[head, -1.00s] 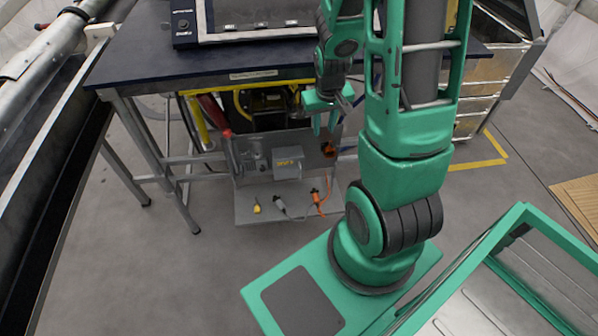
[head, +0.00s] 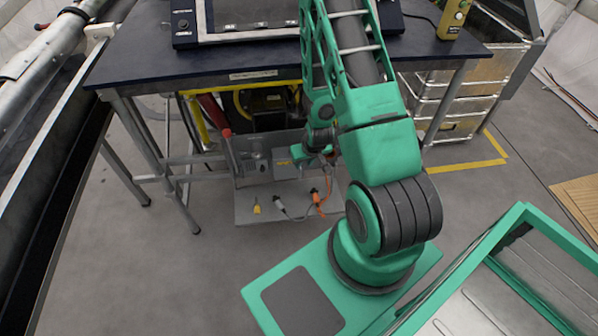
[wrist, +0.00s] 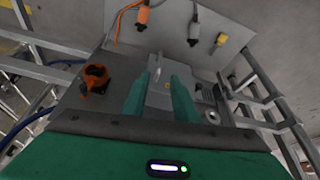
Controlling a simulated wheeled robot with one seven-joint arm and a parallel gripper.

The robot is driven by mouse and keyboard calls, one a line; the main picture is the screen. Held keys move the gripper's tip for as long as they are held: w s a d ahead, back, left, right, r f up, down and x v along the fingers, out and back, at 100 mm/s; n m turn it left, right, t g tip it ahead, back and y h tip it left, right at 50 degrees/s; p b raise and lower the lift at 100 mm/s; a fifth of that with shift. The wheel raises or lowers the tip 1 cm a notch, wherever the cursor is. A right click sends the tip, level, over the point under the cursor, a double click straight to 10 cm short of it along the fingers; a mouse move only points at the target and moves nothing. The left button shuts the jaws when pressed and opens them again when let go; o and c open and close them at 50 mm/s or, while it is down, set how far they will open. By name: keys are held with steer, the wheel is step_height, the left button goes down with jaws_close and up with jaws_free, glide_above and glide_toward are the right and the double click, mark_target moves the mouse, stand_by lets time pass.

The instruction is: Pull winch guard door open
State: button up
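Under the dark table, the grey winch housing (head: 253,163) sits below the yellow-framed winch (head: 262,100). On its front is a grey box with a small yellow label (head: 284,163), which also shows in the wrist view (wrist: 167,72). I cannot tell for sure which panel is the guard door. My gripper (head: 300,153) is at the right side of this box in the head view, its fingertips partly hidden. In the wrist view my gripper (wrist: 160,84) has its two green fingers apart, with a pale upright bar (wrist: 157,67) on the box between them. Contact cannot be told.
A grey shelf plate (head: 265,208) juts out below, carrying yellow, grey and orange plugs; the orange plug (head: 317,198) has a cable. An orange ring fitting (wrist: 95,78) is left of the fingers. Table legs (head: 150,150) stand at the left.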

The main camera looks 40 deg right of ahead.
mark_target(300, 170)
steer(key=x, duration=1)
steer(key=shift+f, duration=0.15)
steer(key=shift+w, duration=0.1)
steer(key=shift+c, duration=0.2)
jaws_close()
steer(key=shift+a, duration=0.1)
stand_by(0.9)
